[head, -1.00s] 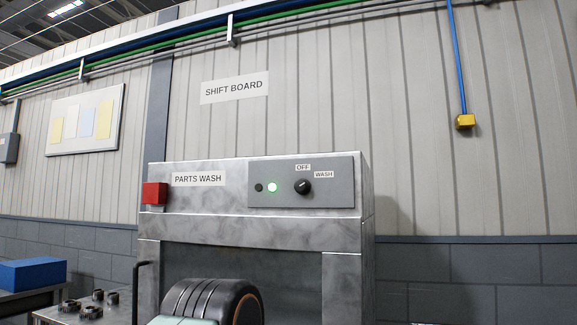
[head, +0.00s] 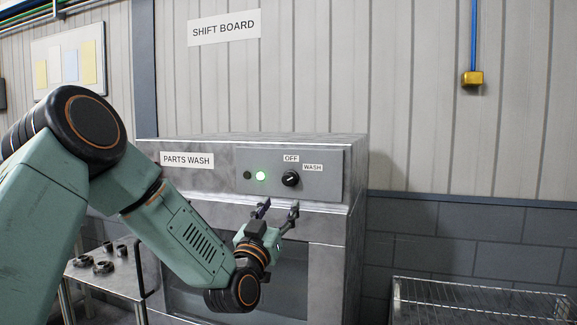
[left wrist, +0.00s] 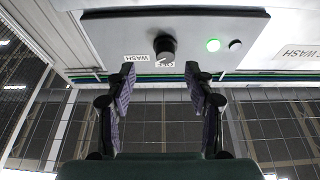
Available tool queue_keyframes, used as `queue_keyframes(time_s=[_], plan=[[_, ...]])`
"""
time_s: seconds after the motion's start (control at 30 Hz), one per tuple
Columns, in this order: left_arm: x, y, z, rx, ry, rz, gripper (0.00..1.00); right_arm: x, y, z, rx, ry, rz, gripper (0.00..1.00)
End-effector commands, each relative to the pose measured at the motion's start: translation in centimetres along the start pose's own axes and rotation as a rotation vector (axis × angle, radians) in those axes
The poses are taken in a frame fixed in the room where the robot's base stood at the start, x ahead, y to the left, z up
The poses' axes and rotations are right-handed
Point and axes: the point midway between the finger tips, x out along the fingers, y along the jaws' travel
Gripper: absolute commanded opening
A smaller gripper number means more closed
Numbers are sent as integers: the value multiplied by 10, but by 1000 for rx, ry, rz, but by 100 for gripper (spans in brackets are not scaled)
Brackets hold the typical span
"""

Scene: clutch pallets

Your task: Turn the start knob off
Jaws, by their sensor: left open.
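The black start knob (head: 291,179) is on the grey control panel (head: 325,185) of the parts washer, below an OFF label (head: 291,158) and a WASH label (head: 313,167). Its pointer is too small to read surely. A green lamp (head: 261,176) glows left of it. My left gripper (head: 278,210) is open and empty, just below and in front of the panel. In the left wrist view, seen upside down, the knob (left wrist: 165,47) lies beyond and roughly between the open fingers (left wrist: 160,72), apart from them. My right gripper is out of view.
The washer cabinet (head: 210,143) stands against the wall. A metal table (head: 90,283) with several small black parts is at left. A wire basket (head: 480,300) is at lower right. The space in front of the panel is clear apart from my arm.

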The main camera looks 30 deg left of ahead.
Motion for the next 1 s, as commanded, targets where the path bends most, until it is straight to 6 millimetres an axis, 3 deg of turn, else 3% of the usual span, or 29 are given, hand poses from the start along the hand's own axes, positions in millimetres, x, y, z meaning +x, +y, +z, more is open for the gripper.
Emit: queue_keyframes(time_s=[0.1,0.6,1.0], plan=[[8,-4,-14,3,28,-11,54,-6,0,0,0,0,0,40],[73,-3,-15,4,29,-9,54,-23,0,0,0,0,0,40],[86,-4,-13,1,27,-11,54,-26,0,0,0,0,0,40]])
